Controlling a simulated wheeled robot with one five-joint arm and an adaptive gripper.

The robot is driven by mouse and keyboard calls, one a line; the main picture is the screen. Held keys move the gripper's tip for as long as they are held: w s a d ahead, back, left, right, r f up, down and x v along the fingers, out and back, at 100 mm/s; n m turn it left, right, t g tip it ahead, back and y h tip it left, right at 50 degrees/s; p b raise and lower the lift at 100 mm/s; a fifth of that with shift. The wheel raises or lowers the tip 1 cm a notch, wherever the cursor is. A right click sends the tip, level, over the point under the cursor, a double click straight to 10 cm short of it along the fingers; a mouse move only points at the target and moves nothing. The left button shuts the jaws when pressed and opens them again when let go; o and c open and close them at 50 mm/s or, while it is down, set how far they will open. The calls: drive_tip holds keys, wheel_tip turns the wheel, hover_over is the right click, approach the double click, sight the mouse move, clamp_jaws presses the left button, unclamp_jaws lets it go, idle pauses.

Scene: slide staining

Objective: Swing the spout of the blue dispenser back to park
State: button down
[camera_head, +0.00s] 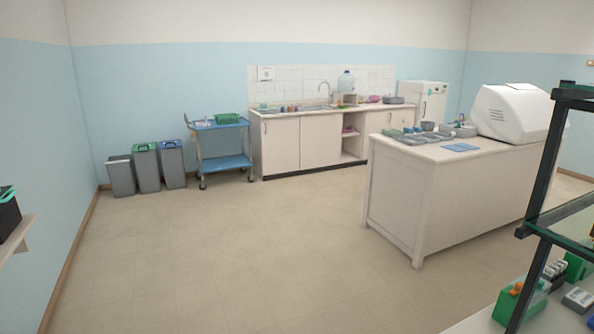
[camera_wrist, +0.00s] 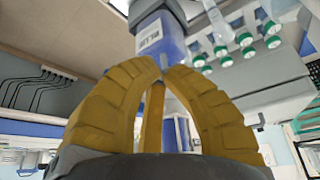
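My gripper (camera_wrist: 163,66) has yellow ribbed fingers that curve inward, and their tips meet at the centre of the wrist view. It looks shut, with nothing visible between the tips. Just beyond the tips is a blue body with a white label (camera_wrist: 149,36), which may be the blue dispenser. Whether the tips touch it is not clear. The fingers hide part of what is behind them, and I cannot make out a spout. The head view shows neither my gripper nor a dispenser that I can identify.
Several green-capped items (camera_wrist: 222,50) are right of the fingers in the wrist view. In the head view, a dark frame (camera_head: 548,165) and a green box (camera_head: 520,304) stand at the right. An island counter (camera_head: 460,190), a blue trolley (camera_head: 222,162) and bins stand beyond open floor.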

drive_tip(key=d+p+v, duration=0.1)
drive_tip(key=p+v, duration=0.4)
drive_tip(key=v, duration=0.3)
drive_tip(key=shift+s+r, duration=0.3)
drive_tip(key=shift+r, duration=0.1)
idle(0.4)
drive_tip(key=shift+a, duration=0.15)
